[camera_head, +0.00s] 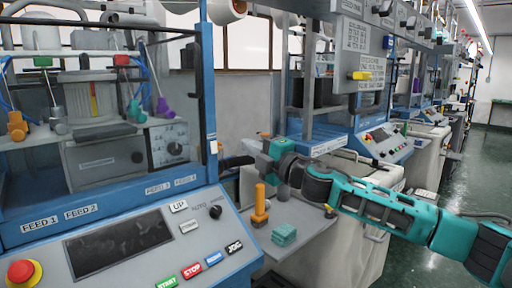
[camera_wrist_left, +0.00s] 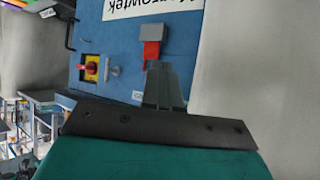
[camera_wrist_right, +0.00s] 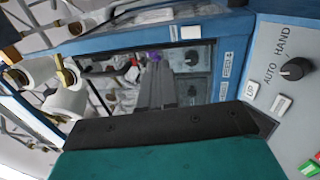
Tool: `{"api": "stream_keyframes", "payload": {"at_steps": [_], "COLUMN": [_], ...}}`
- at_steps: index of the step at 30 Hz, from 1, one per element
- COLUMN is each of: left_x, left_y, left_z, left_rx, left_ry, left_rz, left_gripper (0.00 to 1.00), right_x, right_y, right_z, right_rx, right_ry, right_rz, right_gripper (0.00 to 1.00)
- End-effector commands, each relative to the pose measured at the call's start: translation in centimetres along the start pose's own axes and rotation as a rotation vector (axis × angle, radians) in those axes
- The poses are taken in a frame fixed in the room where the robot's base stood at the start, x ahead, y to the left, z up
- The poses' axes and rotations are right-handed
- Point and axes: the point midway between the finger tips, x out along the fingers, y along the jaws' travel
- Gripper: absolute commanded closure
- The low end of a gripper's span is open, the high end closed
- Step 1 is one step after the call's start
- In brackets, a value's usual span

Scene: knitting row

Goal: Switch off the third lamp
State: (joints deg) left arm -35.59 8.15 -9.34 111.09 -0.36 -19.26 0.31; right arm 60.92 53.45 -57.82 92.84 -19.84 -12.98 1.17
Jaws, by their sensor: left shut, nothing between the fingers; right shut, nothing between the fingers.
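No part is clearly marked as the third lamp, and I cannot tell which one it is. In the head view the near blue machine has labels FEED 1 (camera_head: 39,224) and FEED 2 (camera_head: 81,211), with two more feed labels to their right. Above them stand a green cap (camera_head: 42,61), a red cap (camera_head: 121,60), and orange, grey, teal and purple knobs. My right gripper (camera_head: 226,164) is shut and empty, beside the right edge of this machine. In its wrist view its fingers (camera_wrist_right: 156,68) point at the machine's window. My left gripper (camera_wrist_left: 158,68) shows only in its wrist view, shut, close before a red lever (camera_wrist_left: 151,54).
A control panel holds a red emergency button (camera_head: 21,272), a dark screen (camera_head: 118,243) and a rotary knob (camera_head: 215,212). A grey side shelf (camera_head: 300,222) carries an orange peg (camera_head: 260,203) and teal pads (camera_head: 284,234). The green floor aisle (camera_head: 450,195) at right is free.

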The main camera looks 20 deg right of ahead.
Motion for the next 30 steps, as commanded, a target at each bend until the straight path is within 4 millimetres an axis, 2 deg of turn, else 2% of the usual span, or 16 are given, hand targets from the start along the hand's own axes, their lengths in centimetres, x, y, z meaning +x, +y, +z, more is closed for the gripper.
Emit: {"api": "stream_keyframes", "payload": {"at_steps": [6,23,26,30], "left_x": [0.1,-0.1,-0.1,-0.2], "left_y": [0.0,0.1,0.1,0.1], "left_z": [-0.2,0.2,0.2,0.2], "left_rx": [0.001,-0.001,-0.001,-0.001], "left_ry": [0.005,-0.003,-0.004,-0.004], "left_rz": [0.0,0.001,0.001,0.001], "left_gripper": [1.0,1.0,1.0,1.0], "right_x": [-1.4,-1.4,-1.5,-2.3], "right_y": [0.4,0.0,-1.9,-7.3], "right_z": [0.0,-0.3,-1.6,-5.0], "right_rx": [0.0,0.009,0.056,0.207], "right_ry": [0.001,0.004,0.018,0.045], "right_rz": [-0.002,-0.005,-0.027,-0.089], "right_gripper": [1.0,1.0,1.0,1.0]}}
